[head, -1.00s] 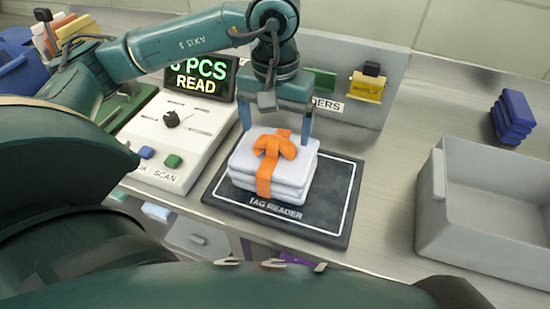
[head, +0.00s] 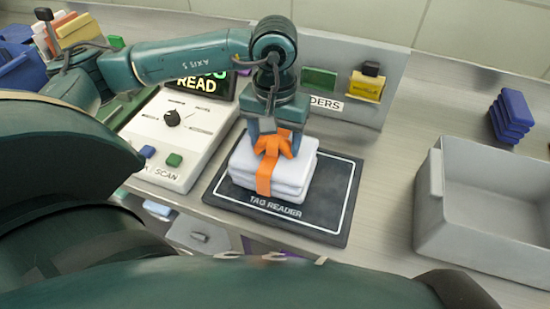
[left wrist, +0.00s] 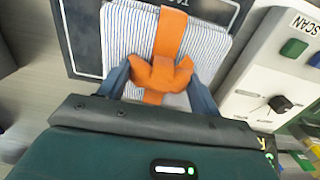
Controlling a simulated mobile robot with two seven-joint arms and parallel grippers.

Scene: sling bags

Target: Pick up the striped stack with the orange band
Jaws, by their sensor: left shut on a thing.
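The striped stack (head: 244,160) of folded white cloth lies flat on the black tag reader pad (head: 325,215) in the head view. Its fine blue stripes show clearly in the left wrist view (left wrist: 122,35). An orange band (head: 264,182) wraps its middle, with a raised orange bow on top (left wrist: 160,75). My left gripper (head: 273,148) points down over the stack, its fingers shut on the orange bow from both sides. The stack appears to rest on the pad. My right gripper is not in view.
A grey bin (head: 485,225) stands at the right, with stacked blue items (head: 512,115) behind it. A white control panel (head: 170,140) with a dial stands left of the pad. A grey upright board (head: 340,75) with green and yellow holders stands behind.

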